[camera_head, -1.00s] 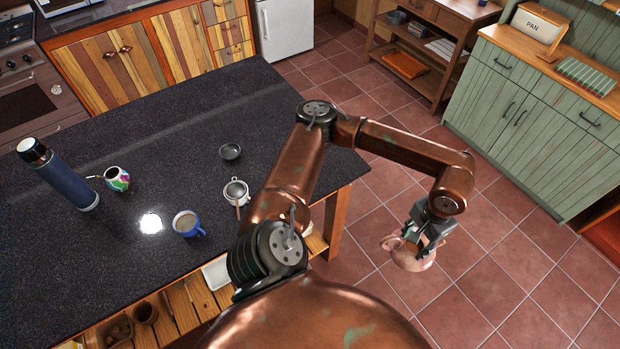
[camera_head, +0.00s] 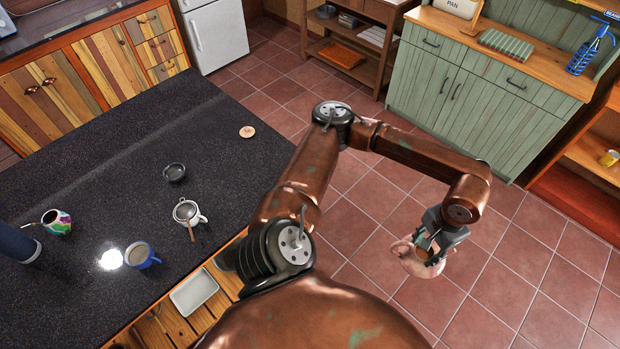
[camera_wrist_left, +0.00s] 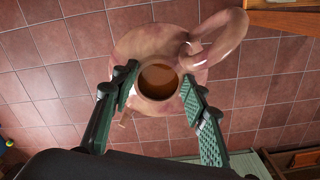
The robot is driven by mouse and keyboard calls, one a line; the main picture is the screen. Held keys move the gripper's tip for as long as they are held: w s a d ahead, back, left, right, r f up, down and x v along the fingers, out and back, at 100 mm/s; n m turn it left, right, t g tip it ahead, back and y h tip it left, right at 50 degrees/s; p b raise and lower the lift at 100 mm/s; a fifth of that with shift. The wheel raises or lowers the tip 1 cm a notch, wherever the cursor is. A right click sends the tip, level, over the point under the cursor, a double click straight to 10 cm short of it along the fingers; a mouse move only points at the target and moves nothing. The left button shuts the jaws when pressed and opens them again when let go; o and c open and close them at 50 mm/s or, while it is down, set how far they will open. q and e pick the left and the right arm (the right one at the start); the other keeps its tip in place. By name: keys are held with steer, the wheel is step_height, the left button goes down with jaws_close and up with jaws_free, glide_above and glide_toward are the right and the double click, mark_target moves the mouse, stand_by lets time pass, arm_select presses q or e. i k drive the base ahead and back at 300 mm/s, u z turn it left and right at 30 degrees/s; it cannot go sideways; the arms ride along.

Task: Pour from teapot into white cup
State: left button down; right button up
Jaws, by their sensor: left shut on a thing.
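My left gripper (camera_head: 434,237) is shut on a pinkish teapot (camera_head: 413,262) and holds it out over the tiled floor, away from the counter. In the left wrist view, the fingers (camera_wrist_left: 160,92) sit on either side of the round opening of the teapot (camera_wrist_left: 140,45). Brown liquid shows inside, and its loop handle is at the upper right. The strainer's wooden handle points toward the front edge. My right gripper is in neither view.
On the dark counter (camera_head: 110,170) are a blue cup of brown drink (camera_head: 139,256), a small dark bowl (camera_head: 174,172), a round tan disc (camera_head: 247,132), a colourful gourd cup (camera_head: 57,222) and a blue flask (camera_head: 15,243). The tiled floor is open.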

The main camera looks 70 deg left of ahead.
mark_target(195, 221)
steer(key=z, duration=0.05)
steer(key=i, duration=0.85)
steer(key=u, duration=3.8)
